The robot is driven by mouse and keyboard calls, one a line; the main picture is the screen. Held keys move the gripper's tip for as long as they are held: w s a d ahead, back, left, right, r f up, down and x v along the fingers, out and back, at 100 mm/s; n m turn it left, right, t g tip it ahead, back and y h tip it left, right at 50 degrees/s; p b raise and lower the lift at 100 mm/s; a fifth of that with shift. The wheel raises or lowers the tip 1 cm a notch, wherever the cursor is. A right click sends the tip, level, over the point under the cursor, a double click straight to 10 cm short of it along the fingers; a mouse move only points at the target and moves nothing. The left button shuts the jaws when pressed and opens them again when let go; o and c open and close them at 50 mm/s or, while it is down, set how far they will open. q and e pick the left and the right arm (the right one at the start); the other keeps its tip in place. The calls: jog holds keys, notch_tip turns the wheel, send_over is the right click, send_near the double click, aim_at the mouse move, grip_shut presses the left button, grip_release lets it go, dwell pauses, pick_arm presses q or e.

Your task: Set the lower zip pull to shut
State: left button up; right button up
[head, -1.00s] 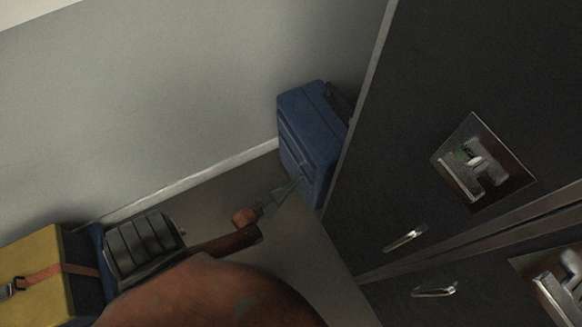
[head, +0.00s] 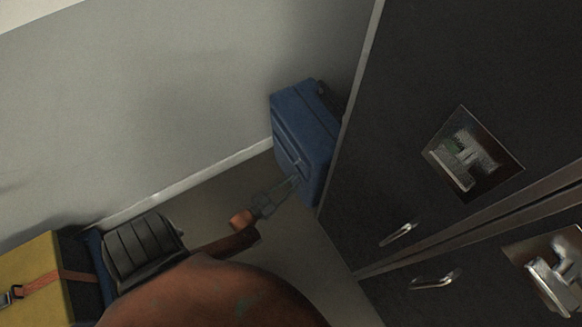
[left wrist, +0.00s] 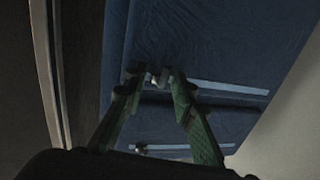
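A blue case (head: 304,128) stands between the wall and the dark cabinet. In the left wrist view its blue side (left wrist: 220,45) fills the middle and carries two pale zip strips (left wrist: 228,88) (left wrist: 168,147). A small metal zip pull (left wrist: 152,79) shows between my left fingertips. A second pull (left wrist: 140,148) shows near the other strip, between the finger bases. I cannot tell from these views which pull is the lower one. My left gripper (head: 295,183) is at the case's near face, its green fingertips (left wrist: 154,76) partly open with a gap. My right gripper is not in view.
The dark cabinet (head: 440,85) with metal handles (head: 398,233) stands close to the right of the case. A yellow case (head: 35,275) with an orange strap and a black ribbed item (head: 140,245) are at lower left. Bare floor (head: 310,265) lies in front.

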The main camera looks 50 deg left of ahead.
pick_arm(q)
jog(key=s, duration=1.2)
jog(key=shift+d, duration=0.25)
